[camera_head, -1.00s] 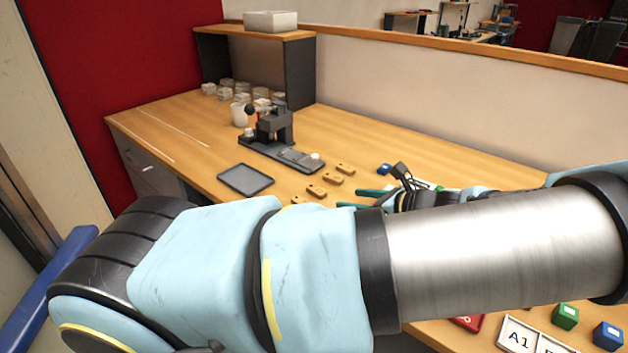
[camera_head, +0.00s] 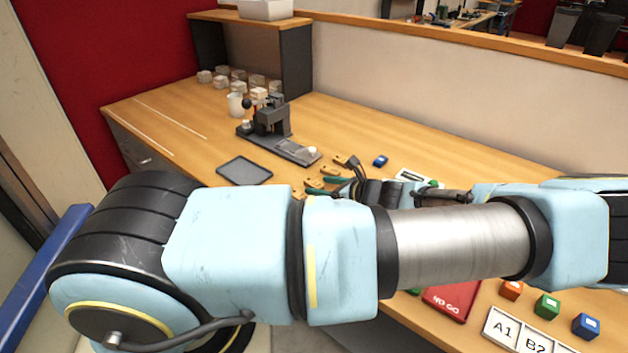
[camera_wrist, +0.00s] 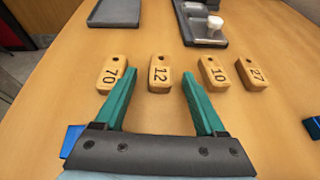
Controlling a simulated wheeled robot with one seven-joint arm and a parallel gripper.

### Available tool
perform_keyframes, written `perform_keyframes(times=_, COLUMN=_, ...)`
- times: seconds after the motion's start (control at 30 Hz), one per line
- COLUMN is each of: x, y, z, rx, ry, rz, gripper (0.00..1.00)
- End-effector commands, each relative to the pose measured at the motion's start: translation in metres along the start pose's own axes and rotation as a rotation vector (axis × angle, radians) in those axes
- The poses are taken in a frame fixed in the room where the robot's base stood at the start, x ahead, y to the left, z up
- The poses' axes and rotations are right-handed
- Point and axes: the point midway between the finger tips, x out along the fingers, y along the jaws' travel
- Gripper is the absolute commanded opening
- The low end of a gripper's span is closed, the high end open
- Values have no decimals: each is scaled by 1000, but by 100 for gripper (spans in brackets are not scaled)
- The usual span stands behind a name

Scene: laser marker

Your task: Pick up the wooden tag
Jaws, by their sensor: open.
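Several wooden tags lie in a row on the table in the wrist view: tag 70 (camera_wrist: 111,75), tag 12 (camera_wrist: 159,74), tag 10 (camera_wrist: 214,73) and tag 27 (camera_wrist: 252,75). Each has a dark hole at its far end. My gripper (camera_wrist: 159,80) is open, with its green fingers spread apart and nothing between them. The left fingertip overlaps the edge of tag 70, and tag 12 shows just ahead of the gap. Whether a finger touches a tag I cannot tell. In the head view my gripper (camera_head: 325,182) is by the tags, partly covering them.
A dark tray (camera_head: 245,170) and a black marking machine (camera_head: 272,125) stand beyond the tags. A blue block (camera_head: 381,160) sits to the right. A red NO GO tray (camera_head: 450,300), label cards (camera_head: 520,338) and coloured blocks lie at the near right.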

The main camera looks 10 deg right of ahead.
Motion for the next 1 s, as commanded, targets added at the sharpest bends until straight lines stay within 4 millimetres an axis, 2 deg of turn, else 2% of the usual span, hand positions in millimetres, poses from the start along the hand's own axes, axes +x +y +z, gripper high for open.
perform_keyframes(times=0.27, x=3, y=-1, z=-1, rx=0, ry=2, rz=-2, gripper=72)
perform_keyframes(times=0.9, x=3, y=0, z=-1, rx=0, ry=1, rz=-1, gripper=0)
perform_keyframes(times=1.0, x=3, y=0, z=-1, rx=0, ry=1, rz=-1, gripper=0)
